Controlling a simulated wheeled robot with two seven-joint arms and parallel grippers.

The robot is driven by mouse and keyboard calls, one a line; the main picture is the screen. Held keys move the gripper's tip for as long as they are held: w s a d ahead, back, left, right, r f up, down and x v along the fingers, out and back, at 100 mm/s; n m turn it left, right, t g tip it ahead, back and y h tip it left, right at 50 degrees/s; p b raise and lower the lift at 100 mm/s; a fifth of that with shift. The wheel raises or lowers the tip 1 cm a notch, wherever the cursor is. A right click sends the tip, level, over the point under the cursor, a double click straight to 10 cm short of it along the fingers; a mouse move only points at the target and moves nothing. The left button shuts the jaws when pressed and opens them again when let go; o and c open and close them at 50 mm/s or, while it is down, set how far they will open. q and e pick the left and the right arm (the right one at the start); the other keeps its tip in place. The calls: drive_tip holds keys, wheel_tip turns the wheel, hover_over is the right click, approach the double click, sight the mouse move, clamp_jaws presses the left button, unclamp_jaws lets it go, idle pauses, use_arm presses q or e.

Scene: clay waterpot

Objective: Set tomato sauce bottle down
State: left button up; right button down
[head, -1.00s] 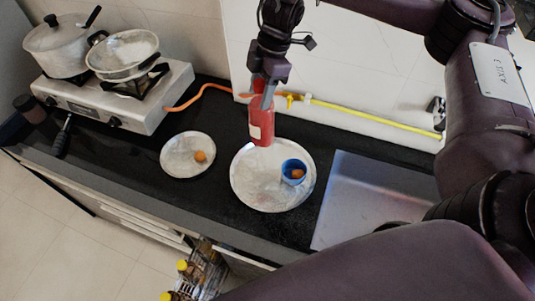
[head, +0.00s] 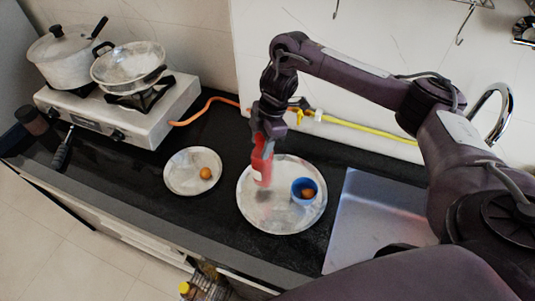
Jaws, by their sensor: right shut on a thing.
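The red tomato sauce bottle (head: 262,168) is upright, with a pale label low on its side. It is over the left part of the large round metal plate (head: 287,222). A dark shadow or reflection shows just below it, and I cannot tell whether its base touches the plate. My right gripper (head: 264,138) comes down from above and is shut on the upper part of the bottle. My left gripper is out of view.
A blue cup (head: 299,184) with an orange item in it stands on the large plate, right of the bottle. A smaller plate (head: 180,178) holds an orange ball (head: 206,173). A stove (head: 150,117) with pots is at left, a sink basin (head: 375,225) at right.

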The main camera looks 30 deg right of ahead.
drive_tip(key=shift+s+d+f, duration=0.25)
drive_tip(key=shift+f, duration=0.3)
drive_tip(key=b+x, duration=0.1)
drive_tip(key=x, duration=0.2)
drive_tip(key=shift+d+f, duration=0.15)
drive_tip(key=shift+d, duration=0.05)
drive_tip(key=shift+w+f, duration=0.25)
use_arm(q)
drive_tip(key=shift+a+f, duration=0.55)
use_arm(e)
drive_tip(key=shift+s, duration=0.15)
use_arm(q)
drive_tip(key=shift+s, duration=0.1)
use_arm(e)
drive_tip(key=shift+d, duration=0.1)
drive_tip(key=c, duration=0.7)
unclamp_jaws()
drive_tip(key=shift+f, duration=0.15)
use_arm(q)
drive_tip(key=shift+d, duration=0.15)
